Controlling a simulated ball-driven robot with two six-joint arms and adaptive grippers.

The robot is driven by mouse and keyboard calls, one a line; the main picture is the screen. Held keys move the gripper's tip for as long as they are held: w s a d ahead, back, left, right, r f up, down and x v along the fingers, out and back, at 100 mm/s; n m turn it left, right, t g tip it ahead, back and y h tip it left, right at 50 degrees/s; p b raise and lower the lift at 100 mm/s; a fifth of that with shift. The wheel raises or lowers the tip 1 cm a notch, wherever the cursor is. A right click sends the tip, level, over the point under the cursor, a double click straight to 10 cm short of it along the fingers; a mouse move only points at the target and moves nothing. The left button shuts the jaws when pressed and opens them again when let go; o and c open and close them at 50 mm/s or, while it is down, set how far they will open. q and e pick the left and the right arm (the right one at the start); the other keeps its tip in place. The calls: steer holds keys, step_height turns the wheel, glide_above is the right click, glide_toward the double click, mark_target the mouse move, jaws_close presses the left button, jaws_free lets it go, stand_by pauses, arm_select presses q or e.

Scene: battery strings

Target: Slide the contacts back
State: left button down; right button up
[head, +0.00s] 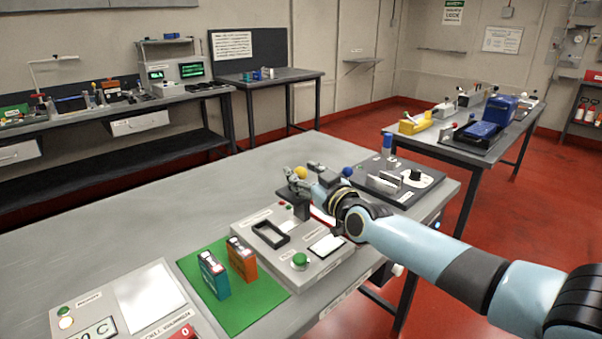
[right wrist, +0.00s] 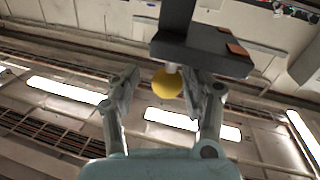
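A yellow ball knob (head: 300,172) stands at the back of the grey test unit (head: 262,268) in the head view. In the right wrist view the yellow knob (right wrist: 166,84) sits on a short stem under a dark block (right wrist: 200,52) with copper-coloured contacts (right wrist: 237,47). My left gripper is not in view.
A teal battery (head: 213,276) and an orange battery (head: 241,260) stand on a green mat (head: 236,314). The unit has a dark rectangular frame (head: 270,234) and a green button (head: 299,259). A dark plate (head: 402,194) with a blue-topped post lies right. The table's back left is clear.

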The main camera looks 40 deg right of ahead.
steer(key=shift+o, duration=0.2)
steer(key=shift+w, duration=0.15)
steer(key=shift+a+r, duration=0.1)
steer(key=shift+a, duration=0.05)
steer(key=s+a, duration=0.1)
steer(key=s, duration=1.1)
steer(key=shift+a, duration=0.15)
steer(key=shift+w, duration=0.1)
